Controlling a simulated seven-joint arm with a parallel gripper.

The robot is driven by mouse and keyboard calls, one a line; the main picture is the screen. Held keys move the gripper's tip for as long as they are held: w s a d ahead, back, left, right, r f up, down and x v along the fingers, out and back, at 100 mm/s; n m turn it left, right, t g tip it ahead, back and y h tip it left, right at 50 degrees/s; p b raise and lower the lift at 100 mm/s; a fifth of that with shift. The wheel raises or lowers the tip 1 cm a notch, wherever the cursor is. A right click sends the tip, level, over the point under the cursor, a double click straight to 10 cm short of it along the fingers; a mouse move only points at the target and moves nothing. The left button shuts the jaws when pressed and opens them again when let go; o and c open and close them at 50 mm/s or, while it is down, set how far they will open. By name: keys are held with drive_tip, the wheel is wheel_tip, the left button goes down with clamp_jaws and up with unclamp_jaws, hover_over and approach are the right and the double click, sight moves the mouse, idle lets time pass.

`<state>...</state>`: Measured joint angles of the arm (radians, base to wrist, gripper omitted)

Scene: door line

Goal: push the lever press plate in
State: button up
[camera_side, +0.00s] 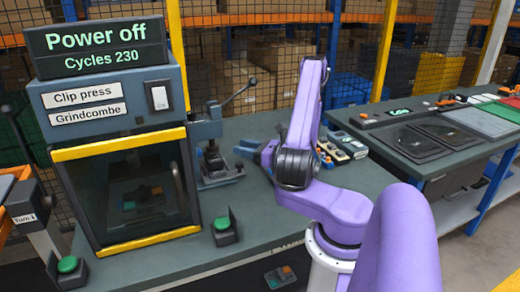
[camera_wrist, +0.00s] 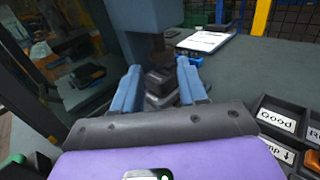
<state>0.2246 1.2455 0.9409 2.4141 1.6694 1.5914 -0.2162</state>
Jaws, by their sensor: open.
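The lever press (camera_side: 208,130) stands right of the clip press, with its long lever (camera_side: 240,94) raised up to the right. In the wrist view its blue-grey body (camera_wrist: 148,18) fills the top middle. A dark block on a plate (camera_wrist: 158,82) lies low in front of the body, seen between my fingers; I take it for the press plate. It also shows at the press foot in the side view (camera_side: 220,174). My gripper (camera_side: 243,147) is open, its two blue fingers pointing at the press from the right. Nothing shows held; contact with the plate cannot be told.
The clip press (camera_side: 120,150) with its glass front stands at the left. A green button (camera_side: 223,225) sits in front of the lever press. Labelled bins (camera_wrist: 278,120) are at the right of the wrist view, and a clipboard (camera_wrist: 205,41) lies beyond.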

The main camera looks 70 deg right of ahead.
drive_tip(key=s+a+r, duration=0.4)
drive_tip(key=s+a, duration=0.1)
drive_tip(key=s, duration=0.2)
drive_tip(key=shift+s+a+r, duration=0.15)
drive_tip(key=shift+s+a, duration=0.05)
drive_tip(key=shift+s, duration=0.1)
idle(0.5)
